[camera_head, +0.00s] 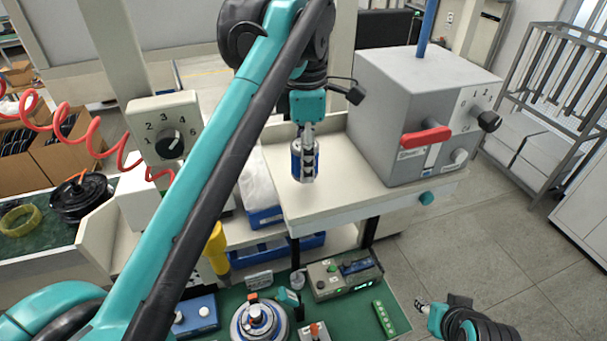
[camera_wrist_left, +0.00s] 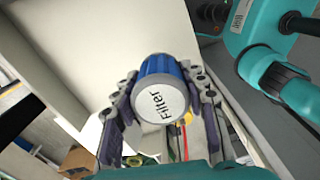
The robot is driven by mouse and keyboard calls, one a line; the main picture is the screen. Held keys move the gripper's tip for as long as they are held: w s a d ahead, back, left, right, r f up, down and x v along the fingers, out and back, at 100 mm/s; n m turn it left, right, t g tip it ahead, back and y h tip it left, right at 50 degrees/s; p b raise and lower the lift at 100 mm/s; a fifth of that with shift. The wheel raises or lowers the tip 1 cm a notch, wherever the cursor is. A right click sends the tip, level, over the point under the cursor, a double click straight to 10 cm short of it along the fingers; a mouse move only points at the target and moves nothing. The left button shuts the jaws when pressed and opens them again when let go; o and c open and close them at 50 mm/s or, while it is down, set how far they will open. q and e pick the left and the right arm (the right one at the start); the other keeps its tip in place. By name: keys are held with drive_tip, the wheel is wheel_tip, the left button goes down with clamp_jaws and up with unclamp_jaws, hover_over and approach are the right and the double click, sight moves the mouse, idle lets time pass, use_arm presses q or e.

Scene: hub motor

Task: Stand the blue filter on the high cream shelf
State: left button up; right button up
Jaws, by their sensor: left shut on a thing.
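The blue filter (camera_head: 297,163) is a small upright cylinder at the centre of the head view, over the left part of the high cream shelf (camera_head: 345,196). My left gripper (camera_head: 308,158) points down and is shut on it. In the left wrist view, the filter's white end marked "Filter" (camera_wrist_left: 163,102) shows between the fingers of the left gripper (camera_wrist_left: 165,110). I cannot tell whether its base touches the shelf. My right gripper (camera_head: 428,307) is low at the lower right, away from the shelf; its finger opening is unclear.
A grey box with a red handle (camera_head: 427,138) fills the shelf's right part. A dial panel (camera_head: 165,130) and a red coiled hose (camera_head: 90,135) are at the left. Below, the green bench mat (camera_head: 355,318) holds a hub motor (camera_head: 258,322) and a control box (camera_head: 340,275).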

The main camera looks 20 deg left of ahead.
use_arm(q)
drive_tip(key=shift+s+a+f, duration=0.1)
drive_tip(key=shift+s+f, duration=0.05)
drive_tip(key=shift+f, duration=0.05)
wheel_tip(320, 180, down, 3)
drive_tip(key=shift+f+p, duration=0.15)
drive_tip(key=shift+p, duration=0.15)
drive_tip(key=shift+f, duration=0.3)
drive_tip(key=shift+f, duration=0.15)
drive_tip(key=o, duration=1.2)
